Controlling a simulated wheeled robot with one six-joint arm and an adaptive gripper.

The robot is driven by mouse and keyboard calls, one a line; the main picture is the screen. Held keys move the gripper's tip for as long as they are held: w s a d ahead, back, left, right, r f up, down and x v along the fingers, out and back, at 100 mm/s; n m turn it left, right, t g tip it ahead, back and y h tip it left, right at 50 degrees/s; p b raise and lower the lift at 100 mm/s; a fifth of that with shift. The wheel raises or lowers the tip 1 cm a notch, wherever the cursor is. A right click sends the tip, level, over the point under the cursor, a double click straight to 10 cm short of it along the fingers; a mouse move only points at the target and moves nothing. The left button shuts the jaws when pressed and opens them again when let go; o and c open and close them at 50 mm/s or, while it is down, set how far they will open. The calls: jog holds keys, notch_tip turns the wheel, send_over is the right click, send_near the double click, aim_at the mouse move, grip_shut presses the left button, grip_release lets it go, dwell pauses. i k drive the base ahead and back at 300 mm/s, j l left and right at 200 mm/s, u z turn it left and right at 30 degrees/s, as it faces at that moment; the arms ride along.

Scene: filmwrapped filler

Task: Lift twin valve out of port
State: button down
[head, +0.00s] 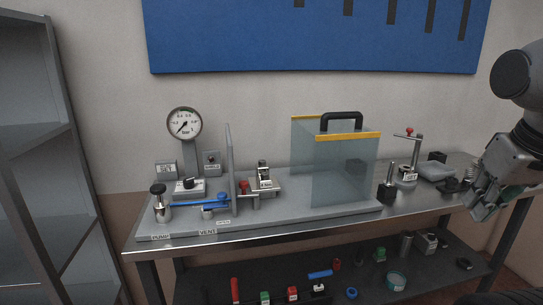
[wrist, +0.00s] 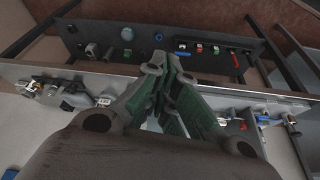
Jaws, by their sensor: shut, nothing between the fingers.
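I cannot tell for sure which part is the twin valve. A small valve-like block with a white label (head: 264,177) stands on a raised bracket in the middle of the rig in the head view. A blue-handled valve (head: 208,203) lies left of it, near the VENT label. My gripper (head: 478,203) is at the far right of the head view, over the bench's right end and well apart from both. Its dark fingers (wrist: 170,80) are shut and empty in the wrist view. They hide part of the bench there.
A clear box with yellow edges and a black handle (head: 346,165) stands right of the bracket. A round gauge (head: 184,123) rises at the left. A post with a red knob (head: 408,145) and small dark parts crowd the right end. A lower shelf (head: 340,284) holds several loose parts.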

aim_at(256, 184)
jog(key=i+j, duration=0.2)
jog(key=j, duration=0.15)
jog(key=i+j, duration=0.15)
jog(key=j, duration=0.25)
jog(key=i+j, duration=0.2)
jog(key=j, duration=0.15)
jog(key=i+j, duration=0.15)
jog(key=j, duration=0.2)
jog(key=l, duration=0.25)
